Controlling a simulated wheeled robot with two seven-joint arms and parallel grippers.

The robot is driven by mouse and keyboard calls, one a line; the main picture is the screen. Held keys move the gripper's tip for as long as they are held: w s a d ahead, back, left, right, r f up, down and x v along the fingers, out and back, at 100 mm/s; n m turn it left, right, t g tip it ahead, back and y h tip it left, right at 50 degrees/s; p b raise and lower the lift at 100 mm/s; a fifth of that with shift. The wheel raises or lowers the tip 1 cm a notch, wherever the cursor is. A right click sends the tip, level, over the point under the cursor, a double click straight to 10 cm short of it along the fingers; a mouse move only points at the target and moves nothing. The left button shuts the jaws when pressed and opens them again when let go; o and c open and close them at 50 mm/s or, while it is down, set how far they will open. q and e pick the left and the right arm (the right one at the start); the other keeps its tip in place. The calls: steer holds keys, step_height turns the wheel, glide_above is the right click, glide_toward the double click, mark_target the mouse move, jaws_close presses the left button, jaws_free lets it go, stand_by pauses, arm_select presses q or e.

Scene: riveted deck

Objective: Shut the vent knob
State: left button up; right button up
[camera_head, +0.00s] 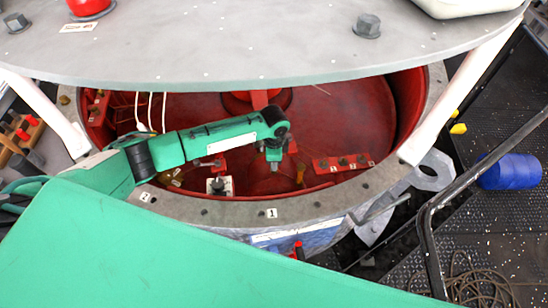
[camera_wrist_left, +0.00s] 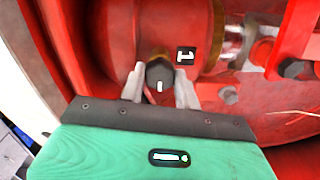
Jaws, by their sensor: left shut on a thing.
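The vent knob (camera_wrist_left: 159,76) is a small dark round knob with a white mark line pointing toward the bottom of the left wrist view. It sits on the red wall beside a black label with a white 1. My left gripper (camera_wrist_left: 160,84) has its two pale fingers on either side of the knob and is shut on it. In the head view my left gripper (camera_head: 273,158) reaches down inside the red round housing, and I cannot make out the knob there. My right gripper is not in view.
A grey rim (camera_head: 320,207) surrounds the housing, with a grey round lid (camera_head: 230,50) above it on white struts. Inside are a red block with several dark bolts (camera_head: 343,162) and a pale block (camera_head: 219,186). A blue drum (camera_head: 510,171) lies at the right.

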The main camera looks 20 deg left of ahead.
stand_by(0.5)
arm_select(q)
steer(key=o, duration=1)
step_height(320, 180, up, 14)
steer(key=b, duration=0.3)
steer(key=shift+f, duration=0.1)
steer(key=shift+f, duration=0.1)
